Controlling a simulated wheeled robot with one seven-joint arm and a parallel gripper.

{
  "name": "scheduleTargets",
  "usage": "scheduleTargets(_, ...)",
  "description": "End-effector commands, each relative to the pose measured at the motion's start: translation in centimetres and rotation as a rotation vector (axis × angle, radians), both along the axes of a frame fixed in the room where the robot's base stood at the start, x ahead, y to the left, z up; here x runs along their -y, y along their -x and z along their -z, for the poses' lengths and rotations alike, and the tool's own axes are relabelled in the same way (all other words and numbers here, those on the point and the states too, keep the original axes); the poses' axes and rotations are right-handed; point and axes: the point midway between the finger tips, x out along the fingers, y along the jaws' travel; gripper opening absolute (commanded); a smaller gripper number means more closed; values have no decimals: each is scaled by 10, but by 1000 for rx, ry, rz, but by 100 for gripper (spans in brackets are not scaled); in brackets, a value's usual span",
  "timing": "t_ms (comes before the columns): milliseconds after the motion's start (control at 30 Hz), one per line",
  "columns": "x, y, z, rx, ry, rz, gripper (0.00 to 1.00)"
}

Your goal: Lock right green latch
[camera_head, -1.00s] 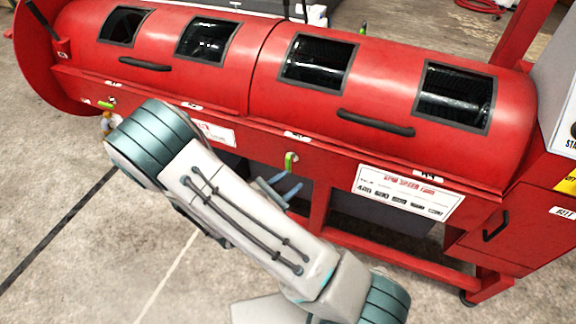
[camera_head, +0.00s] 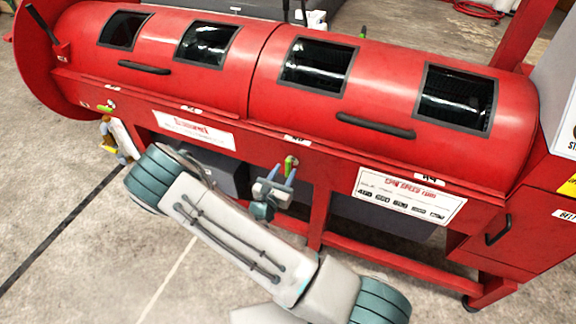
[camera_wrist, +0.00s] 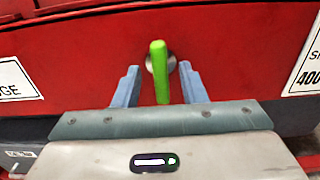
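The right green latch (camera_head: 289,162) sits on the front rail of the red machine, below the seam between its two lids. In the wrist view the latch (camera_wrist: 159,72) hangs nearly straight down from a round grey mount, its lower end between my two fingers. My gripper (camera_head: 283,174) is in front of the latch with its fingers pointing up at it. In the wrist view my gripper (camera_wrist: 160,85) is open, one blue-grey finger on each side, with gaps to the latch. The other green latch (camera_head: 106,108) is at the left end of the rail.
The red machine (camera_head: 215,90) spans the view, with windowed lids and black handles (camera_head: 375,124). White label plates (camera_head: 408,194) flank the latch on the front. Concrete floor (camera_head: 60,220) lies open in front at the left.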

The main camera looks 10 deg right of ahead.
Motion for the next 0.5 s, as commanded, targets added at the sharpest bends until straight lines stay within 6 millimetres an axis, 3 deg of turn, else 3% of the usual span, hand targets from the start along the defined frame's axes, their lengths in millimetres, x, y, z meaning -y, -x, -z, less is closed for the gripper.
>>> scheduleTargets(200, 17, -23, 0, 1, 0, 2, 38)
scheduleTargets(500, 21, -29, 0, 0, 0, 0, 38)
